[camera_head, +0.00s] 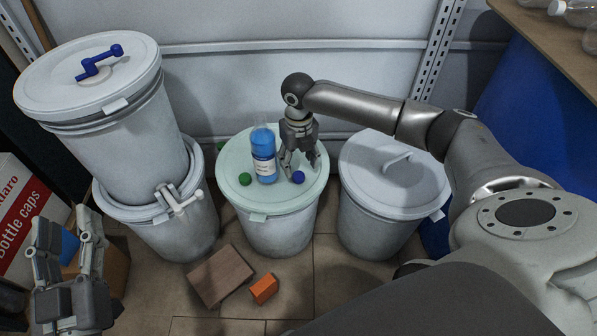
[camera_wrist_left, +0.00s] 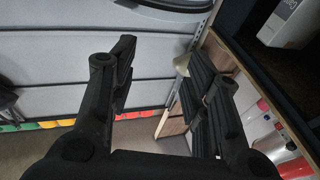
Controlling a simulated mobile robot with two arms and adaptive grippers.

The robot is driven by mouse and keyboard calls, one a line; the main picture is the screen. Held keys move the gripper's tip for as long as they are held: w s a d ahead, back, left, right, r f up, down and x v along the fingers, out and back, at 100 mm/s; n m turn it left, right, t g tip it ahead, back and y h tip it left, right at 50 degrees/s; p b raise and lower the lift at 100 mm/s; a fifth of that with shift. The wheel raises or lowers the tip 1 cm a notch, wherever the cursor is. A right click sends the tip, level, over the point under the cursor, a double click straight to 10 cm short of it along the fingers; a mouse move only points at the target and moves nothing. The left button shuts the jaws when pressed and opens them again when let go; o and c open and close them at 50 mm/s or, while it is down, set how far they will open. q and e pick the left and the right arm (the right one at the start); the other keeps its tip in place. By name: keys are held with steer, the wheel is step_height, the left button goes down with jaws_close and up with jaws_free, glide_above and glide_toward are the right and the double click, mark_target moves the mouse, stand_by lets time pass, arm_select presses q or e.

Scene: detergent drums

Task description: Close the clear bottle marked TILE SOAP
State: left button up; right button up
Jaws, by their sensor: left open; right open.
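A clear bottle (camera_head: 264,158) with blue contents and a pale label stands upright on the pale green lid (camera_head: 233,160) of the middle drum. The label is too small to read, and I cannot tell whether its top is covered. A blue cap (camera_head: 298,177) lies to its right and a green cap (camera_head: 245,179) to its left front. My right gripper (camera_head: 300,163) is open and points down just right of the bottle, above and behind the blue cap. My left gripper (camera_head: 66,222) is open and empty at the lower left; its fingers show in the left wrist view (camera_wrist_left: 154,62).
Stacked drums (camera_head: 125,140) with a clamp stand left, and a lidded drum (camera_head: 385,205) stands right. A brown block (camera_head: 220,275) and an orange block (camera_head: 264,288) lie on the floor. A bottle caps box (camera_head: 25,215) is at far left. A shelf (camera_head: 560,40) holds clear bottles.

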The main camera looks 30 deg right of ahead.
mark_target(299, 175)
step_height(299, 175, down, 5)
steer(key=shift+r+b, duration=0.15)
steer(key=shift+b, duration=0.85)
steer(key=shift+f, duration=0.2)
arm_select(q)
steer(key=s+r+t+h, duration=0.1)
steer(key=s+r+t, duration=0.3)
steer(key=r, duration=0.4)
steer(key=shift+t+h, duration=0.4)
steer(key=shift+t, duration=0.3)
steer(key=shift+f, duration=0.1)
arm_select(e)
steer(key=c, duration=0.8)
